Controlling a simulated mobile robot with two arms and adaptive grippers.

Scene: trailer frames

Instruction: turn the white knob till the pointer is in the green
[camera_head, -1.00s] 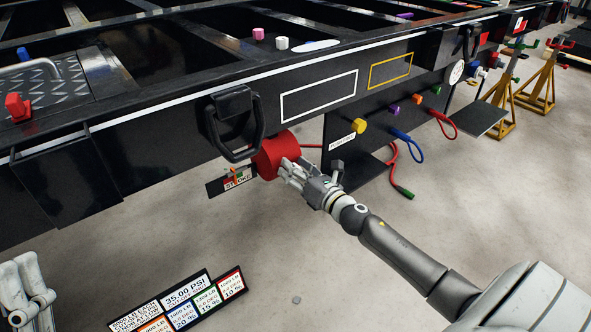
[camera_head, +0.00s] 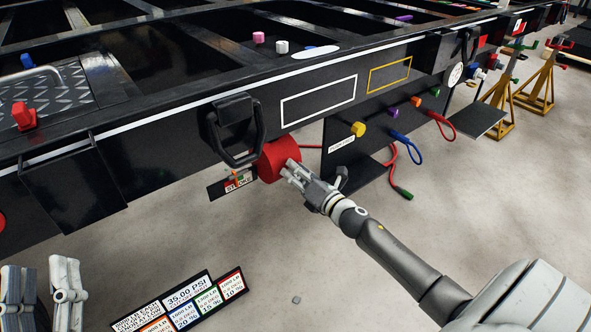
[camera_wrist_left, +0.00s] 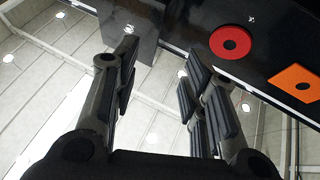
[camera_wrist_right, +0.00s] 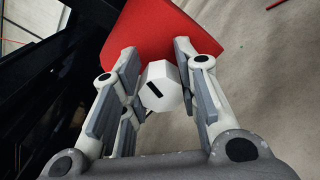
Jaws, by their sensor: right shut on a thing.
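The white knob (camera_wrist_right: 165,87) shows in the right wrist view as a faceted white piece with a black slot-like mark, in front of a red body (camera_wrist_right: 165,30). My right gripper (camera_wrist_right: 156,52) has a finger on each side of it and is shut on it. In the head view the red drum (camera_head: 274,160) hangs below the trailer frame, and my right gripper (camera_head: 294,170) is at its near side, hiding the knob. I cannot make out a pointer or a green zone clearly. My left gripper (camera_head: 42,268) is open and empty at the lower left.
A panel with a yellow knob (camera_head: 358,129) and coloured hoses stands to the right. Another white knob (camera_head: 281,46) is on the frame top. Pressure placards (camera_head: 180,305) lie below.

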